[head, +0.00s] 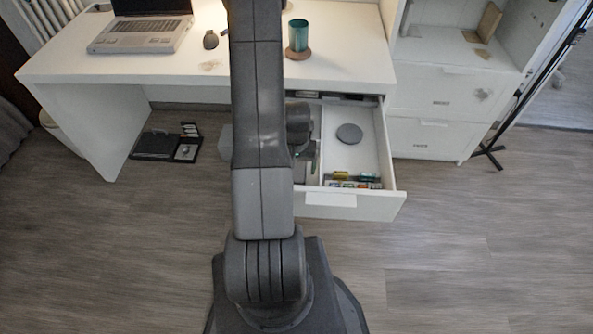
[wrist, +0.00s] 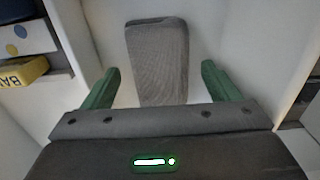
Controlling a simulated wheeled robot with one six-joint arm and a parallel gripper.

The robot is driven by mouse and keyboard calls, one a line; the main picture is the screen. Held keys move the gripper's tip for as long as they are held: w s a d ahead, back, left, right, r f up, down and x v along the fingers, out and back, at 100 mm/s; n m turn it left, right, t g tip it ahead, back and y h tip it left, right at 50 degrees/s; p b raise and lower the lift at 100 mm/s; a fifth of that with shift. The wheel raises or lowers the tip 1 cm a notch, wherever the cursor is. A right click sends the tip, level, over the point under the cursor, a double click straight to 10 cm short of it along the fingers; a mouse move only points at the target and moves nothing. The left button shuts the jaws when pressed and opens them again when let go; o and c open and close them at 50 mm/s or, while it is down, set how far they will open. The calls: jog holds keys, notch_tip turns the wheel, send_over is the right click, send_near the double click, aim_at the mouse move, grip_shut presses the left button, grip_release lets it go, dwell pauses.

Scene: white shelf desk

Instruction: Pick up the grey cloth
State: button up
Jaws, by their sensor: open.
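The grey cloth (wrist: 158,58), folded into a longish pad with a ribbed weave, lies on a white surface in the wrist view. My gripper (wrist: 160,72) is open, with one green finger to each side of the cloth and gaps between. The cloth's near end is hidden behind the gripper body. In the head view my arm covers most of the gripper, which is over the left part of the open white drawer (head: 347,199); I cannot make out the cloth clearly there.
A divider splits the drawer. Its right part holds a grey round object (head: 349,133) and several small coloured boxes (head: 354,180). The white desk (head: 350,62) overhangs the drawer's back and carries a laptop (head: 146,32) and a teal cup (head: 298,36). Drawer walls stand close around my gripper.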

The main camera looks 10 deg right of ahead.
aim_at(297, 167)
jog(key=c, duration=1.2)
jog(key=shift+o, duration=0.2)
notch_tip(297, 167, up, 10)
jog(key=p, duration=0.1)
